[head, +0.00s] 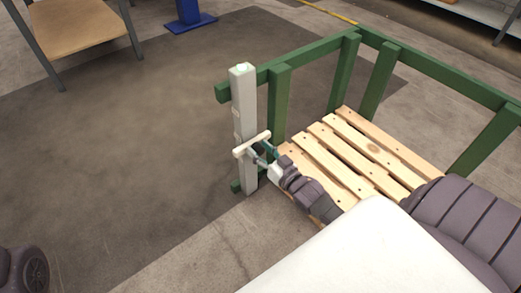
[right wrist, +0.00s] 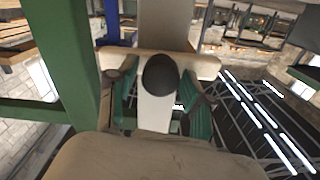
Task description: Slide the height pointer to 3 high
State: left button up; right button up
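A pale grey post (head: 243,100) stands upright at the open end of the green rail frame. A cream crossbar, the height pointer (head: 244,150), sits across it on the lower half. In the right wrist view the pointer (right wrist: 200,65) crosses the post (right wrist: 165,22), with a dark round knob (right wrist: 160,75) in front. My right gripper (head: 265,154) is at the pointer, its teal fingers apart. In the right wrist view the fingers (right wrist: 163,100) lie on either side of the knob with gaps showing; firm contact cannot be seen. Any height marks are unreadable. My left gripper is out of view.
A wooden slatted pallet (head: 345,150) lies inside the green rails (head: 300,52), right of the post. A wood-topped table (head: 75,25) and a blue stand (head: 190,20) are at the back left. The floor left of the post is clear.

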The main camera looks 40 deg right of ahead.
jog(key=shift+o, duration=0.3)
jog(key=shift+s, duration=0.1)
jog(key=shift+s+f, duration=0.1)
jog(key=shift+s, duration=0.15)
jog(key=s+d, duration=0.1)
jog(key=s, duration=1)
jog(key=shift+s, duration=0.15)
